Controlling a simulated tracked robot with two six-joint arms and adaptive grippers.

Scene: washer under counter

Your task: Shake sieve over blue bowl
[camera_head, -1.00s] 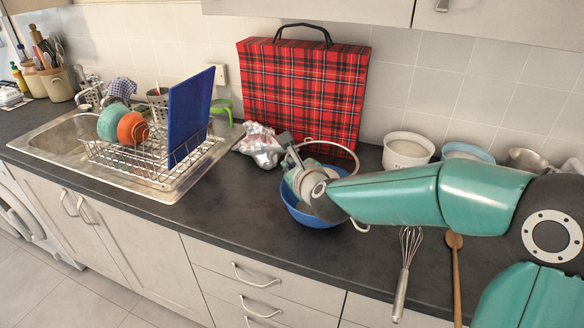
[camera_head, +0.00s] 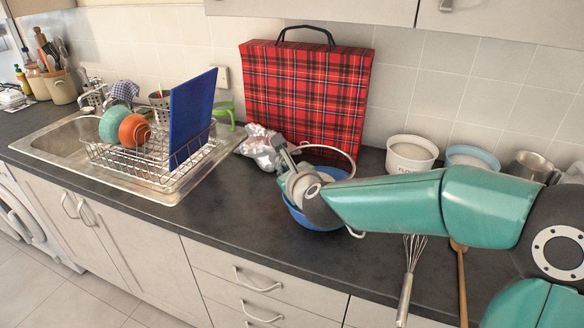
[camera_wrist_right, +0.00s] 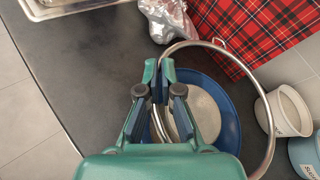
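The blue bowl (camera_head: 312,222) stands on the dark counter in front of the tartan case, partly hidden by my right wrist. The sieve's thin metal rim (camera_head: 350,160) arches over the bowl. In the right wrist view the rim (camera_wrist_right: 262,92) loops over and beyond the right side of the bowl (camera_wrist_right: 231,128). A pale grey-beige round area shows inside the bowl; I cannot tell whether it is mesh or contents. My right gripper (camera_wrist_right: 160,78) has its fingers close together on the sieve at the bowl's left side. My left gripper is not in view.
A crumpled foil bag (camera_head: 262,148) lies left of the bowl, before the tartan case (camera_head: 305,95). A whisk (camera_head: 408,280) and wooden spoon (camera_head: 462,285) lie in front. The counter left of the bowl, towards the dish rack (camera_head: 150,165), is clear.

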